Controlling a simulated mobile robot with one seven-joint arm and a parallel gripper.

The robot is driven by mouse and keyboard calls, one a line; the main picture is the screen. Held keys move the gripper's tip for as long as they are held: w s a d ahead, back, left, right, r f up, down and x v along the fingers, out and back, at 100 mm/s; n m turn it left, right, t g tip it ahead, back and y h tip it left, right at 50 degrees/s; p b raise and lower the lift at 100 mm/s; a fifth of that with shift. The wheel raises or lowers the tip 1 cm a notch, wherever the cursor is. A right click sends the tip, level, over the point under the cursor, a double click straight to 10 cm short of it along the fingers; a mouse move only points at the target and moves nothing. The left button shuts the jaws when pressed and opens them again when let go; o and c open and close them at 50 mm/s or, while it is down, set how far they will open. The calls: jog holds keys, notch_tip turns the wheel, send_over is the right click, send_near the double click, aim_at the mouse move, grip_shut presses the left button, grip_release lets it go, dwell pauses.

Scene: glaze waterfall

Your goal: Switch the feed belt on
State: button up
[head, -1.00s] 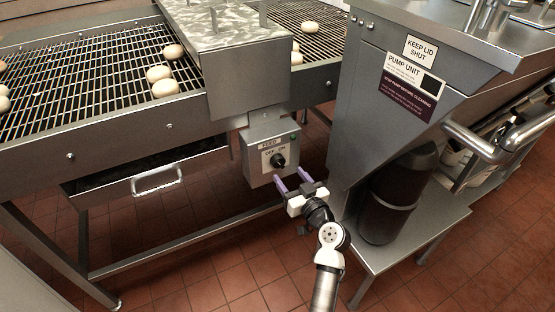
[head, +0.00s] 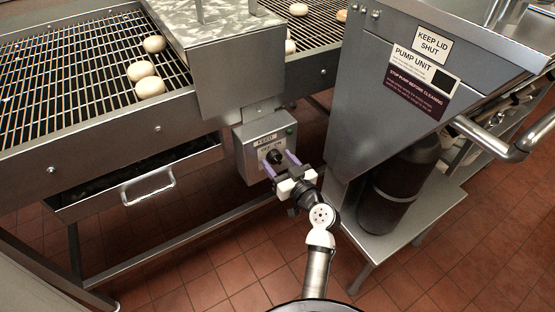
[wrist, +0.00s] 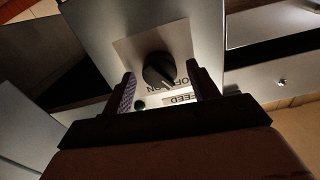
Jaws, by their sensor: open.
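The feed switch box (head: 246,158) is a grey box under the conveyor, with a plate marked FEED and a black rotary knob (head: 274,157) on its front. A small green button or lamp (head: 290,130) is near its upper right. In the wrist view the black knob (wrist: 158,69) shows upside down between the fingers, with OFF and ON lettering partly hidden beside it. My gripper (head: 280,168) is open, its purple fingertips on either side of the knob. Whether they touch it I cannot tell.
The wire belt (head: 80,75) carries several pale round pieces. The pump unit (head: 375,100) stands close on the right, with a dark cylinder (head: 398,185) on a low shelf. A drawer with a handle (head: 150,187) is at the left. Red tile floor lies below.

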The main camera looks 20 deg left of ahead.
jog(key=c, duration=1)
